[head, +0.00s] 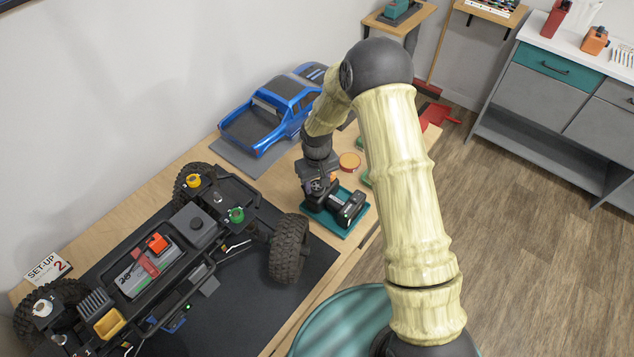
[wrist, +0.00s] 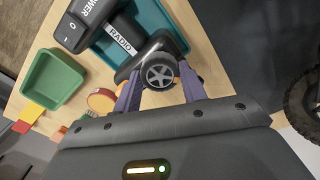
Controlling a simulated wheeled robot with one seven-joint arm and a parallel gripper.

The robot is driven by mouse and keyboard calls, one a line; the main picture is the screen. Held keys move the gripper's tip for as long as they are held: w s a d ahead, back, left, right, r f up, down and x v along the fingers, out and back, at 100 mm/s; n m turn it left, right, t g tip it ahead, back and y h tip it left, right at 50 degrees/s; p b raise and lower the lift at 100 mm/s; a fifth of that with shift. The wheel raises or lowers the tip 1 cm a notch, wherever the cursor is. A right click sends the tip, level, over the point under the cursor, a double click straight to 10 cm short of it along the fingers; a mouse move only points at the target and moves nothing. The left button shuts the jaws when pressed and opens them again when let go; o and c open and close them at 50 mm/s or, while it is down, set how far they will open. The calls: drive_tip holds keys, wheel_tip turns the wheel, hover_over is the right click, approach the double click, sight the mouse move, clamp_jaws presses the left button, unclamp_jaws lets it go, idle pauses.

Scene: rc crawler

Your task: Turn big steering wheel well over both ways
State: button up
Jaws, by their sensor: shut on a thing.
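A black radio (head: 349,208) sits in a teal tray (head: 323,219) on the bench. In the wrist view the radio (wrist: 128,38), with labels "RADIO" and "POWER", lies in the teal tray (wrist: 167,18). Its dark steering wheel with grey spokes (wrist: 159,73) faces the camera at the radio's near end. My gripper (wrist: 160,80) has one purple finger on each side of the wheel and is shut on it. In the head view my gripper (head: 314,183) is over the radio's left end, and the wheel is hard to make out there.
The crawler chassis (head: 197,228) stands on a black mat (head: 245,305), its nearest tyre (head: 288,248) close to the tray. A blue truck body (head: 270,112) is behind. A green bin (wrist: 52,80) and an orange-topped round tub (wrist: 101,101) lie left of the gripper in the wrist view.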

sight(317, 185)
idle(0.3)
drive_tip(key=o, duration=1)
drive_tip(key=shift+r, duration=0.15)
wheel_tip(317, 185, up, 17)
drive_tip(key=shift+r+b, duration=0.1)
drive_tip(key=shift+b, duration=1)
